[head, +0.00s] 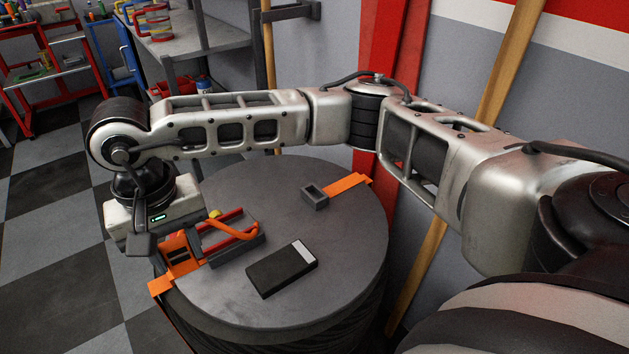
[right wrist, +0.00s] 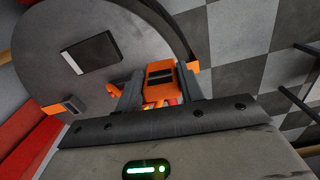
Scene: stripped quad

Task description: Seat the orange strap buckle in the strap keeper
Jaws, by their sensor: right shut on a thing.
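My right gripper (head: 178,246) hangs at the left edge of the round grey top. Its fingers are shut on the orange strap buckle (head: 181,258), an orange block with dark slots. The buckle also shows between the two grey fingers in the right wrist view (right wrist: 160,74). The strap keeper (head: 315,199), a small grey block with an opening, sits towards the back right, apart from the buckle. An orange strap (head: 348,184) runs from it to the rim. The keeper shows at lower left in the right wrist view (right wrist: 72,106). My left gripper is not in view.
A black box with a pale end stripe (head: 280,270) lies on the round top (head: 345,250). Beside the buckle are red bars (head: 226,218) and a curved orange piece (head: 230,231). A red post and wooden poles stand behind. Shelves are at upper left.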

